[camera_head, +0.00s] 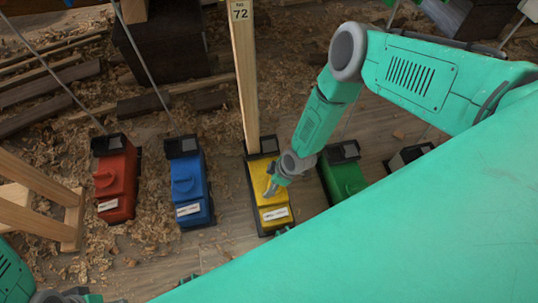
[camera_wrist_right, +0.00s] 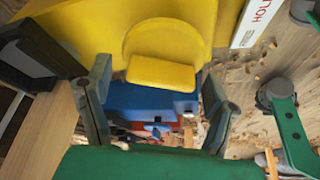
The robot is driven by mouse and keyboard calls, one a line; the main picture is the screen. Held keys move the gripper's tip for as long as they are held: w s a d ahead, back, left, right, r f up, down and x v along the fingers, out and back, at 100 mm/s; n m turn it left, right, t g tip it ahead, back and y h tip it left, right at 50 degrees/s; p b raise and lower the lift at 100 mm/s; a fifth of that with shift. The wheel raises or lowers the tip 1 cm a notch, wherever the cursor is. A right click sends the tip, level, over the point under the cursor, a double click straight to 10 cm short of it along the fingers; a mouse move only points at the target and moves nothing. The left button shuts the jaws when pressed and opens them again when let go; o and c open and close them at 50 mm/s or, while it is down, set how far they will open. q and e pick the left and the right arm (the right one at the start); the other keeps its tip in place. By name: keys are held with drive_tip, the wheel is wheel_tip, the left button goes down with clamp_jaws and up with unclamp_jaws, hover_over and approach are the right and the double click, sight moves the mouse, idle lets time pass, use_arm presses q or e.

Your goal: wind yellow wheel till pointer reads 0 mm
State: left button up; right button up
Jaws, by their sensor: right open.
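The yellow unit (camera_head: 275,215) stands in a row of coloured units, with a white label on its front. Its yellow wheel (camera_wrist_right: 160,58) shows in the right wrist view as a rounded disc with a thick bar across its lower side. My right gripper (camera_head: 271,188) reaches over the yellow unit from the right. It is open, and its two dark fingers (camera_wrist_right: 155,108) stand apart just below the wheel in the wrist view, with nothing held between them. I cannot tell whether they touch it. The pointer and its reading cannot be made out. My left fingertips are out of sight.
Red (camera_head: 115,180) and blue (camera_head: 187,185) units stand left of the yellow one, a green unit (camera_head: 344,178) close on its right. A tall wooden post marked 72 (camera_head: 246,80) rises behind it. Wood shavings litter the floor; timber lies at left.

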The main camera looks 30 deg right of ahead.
drive_tip(key=shift+c, duration=0.4)
drive_tip(key=shift+a, duration=0.1)
drive_tip(key=c, duration=1.1)
drive_tip(key=shift+m, duration=0.4)
drive_tip(key=m+t+h+p, duration=0.1)
drive_tip(key=m, duration=0.3)
drive_tip(key=shift+m+h, duration=0.3)
drive_tip(key=shift+h, duration=0.1)
drive_tip(key=m+h, duration=0.1)
drive_tip(key=m, duration=0.2)
drive_tip(key=m+h, duration=0.1)
drive_tip(key=m, duration=0.1)
drive_tip(key=shift+m+t, duration=0.3)
drive_tip(key=shift+m, duration=0.1)
drive_tip(key=o, duration=1.2)
